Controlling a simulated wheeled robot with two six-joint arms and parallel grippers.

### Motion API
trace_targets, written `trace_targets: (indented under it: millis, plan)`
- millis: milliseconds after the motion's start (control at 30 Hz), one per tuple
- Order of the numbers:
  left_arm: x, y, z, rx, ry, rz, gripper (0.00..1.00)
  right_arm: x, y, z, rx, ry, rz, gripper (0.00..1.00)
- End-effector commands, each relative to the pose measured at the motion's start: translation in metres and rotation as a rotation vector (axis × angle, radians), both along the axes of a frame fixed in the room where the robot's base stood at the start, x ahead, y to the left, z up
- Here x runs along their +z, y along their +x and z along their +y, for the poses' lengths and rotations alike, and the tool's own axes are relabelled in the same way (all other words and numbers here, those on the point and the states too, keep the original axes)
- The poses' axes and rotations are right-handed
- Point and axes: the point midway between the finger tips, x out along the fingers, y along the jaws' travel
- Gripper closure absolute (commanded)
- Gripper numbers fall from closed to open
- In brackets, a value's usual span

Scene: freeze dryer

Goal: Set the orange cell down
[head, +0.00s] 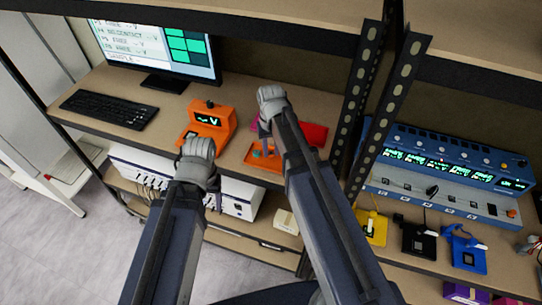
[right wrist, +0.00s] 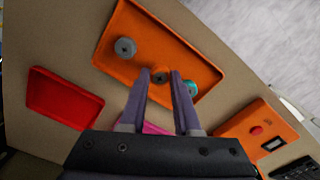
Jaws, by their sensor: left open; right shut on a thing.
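The orange cell (right wrist: 159,75) is a small round piece between the fingertips of my right gripper (right wrist: 160,82), which is shut on it over the orange tray (right wrist: 118,62). I cannot tell if the cell touches the tray floor. A grey cell (right wrist: 125,47) and a teal cell (right wrist: 190,88) show at the tray too, one on each side of the fingers. In the head view the orange tray (head: 259,165) is partly hidden by my right arm. My left gripper (head: 198,170) is open, in front of the orange meter, its fingers mostly hidden.
A red tray (head: 315,134) lies behind the orange tray, and a pink item (right wrist: 154,128) is partly covered. The orange meter (head: 208,122) stands to the left. A keyboard (head: 108,110) and monitor (head: 160,45) are further left. Black shelf posts (head: 385,100) stand to the right.

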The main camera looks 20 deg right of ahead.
Motion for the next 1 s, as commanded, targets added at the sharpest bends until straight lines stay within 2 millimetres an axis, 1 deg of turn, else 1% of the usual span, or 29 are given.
trace_targets:
  millis: [33, 67, 333, 500, 533, 767, 800, 1000]
  plan:
    - [-0.012, 0.0, 0.0, -0.002, 0.0, 0.0, 0.35, -0.012, 0.0, 0.0, 0.0, 0.0, 0.0, 1.0]
    - [-0.0137, 0.0, 0.0, -0.002, 0.001, 0.0, 0.35, -0.0137, 0.0, 0.0, 0.0, 0.0, 0.0, 1.0]
    - [-0.0116, 0.0, 0.0, -0.003, 0.001, 0.0, 0.35, -0.0116, 0.0, 0.0, 0.0, 0.0, 0.0, 1.0]
    - [-0.0167, 0.0001, 0.0001, -0.004, 0.001, 0.0, 0.35, -0.0167, 0.0, 0.0, 0.0, 0.0, 0.0, 1.0]
    - [-0.0155, 0.0, 0.0001, -0.004, 0.001, 0.0, 0.35, -0.0155, 0.0, 0.0, 0.0, 0.0, 0.0, 0.67]
    - [-0.0149, 0.0001, 0.0001, -0.003, 0.001, 0.0, 0.35, -0.0149, 0.0, 0.0, 0.0, 0.0, 0.0, 0.41]
    - [-0.0149, 0.0001, 0.0001, -0.003, 0.001, 0.0, 0.35, -0.0149, 0.0, 0.0, 0.0, 0.0, 0.0, 0.39]
    - [-0.0148, 0.0001, 0.0001, -0.003, 0.001, 0.0, 0.35, -0.0148, 0.0, 0.0, 0.0, 0.0, 0.0, 0.39]
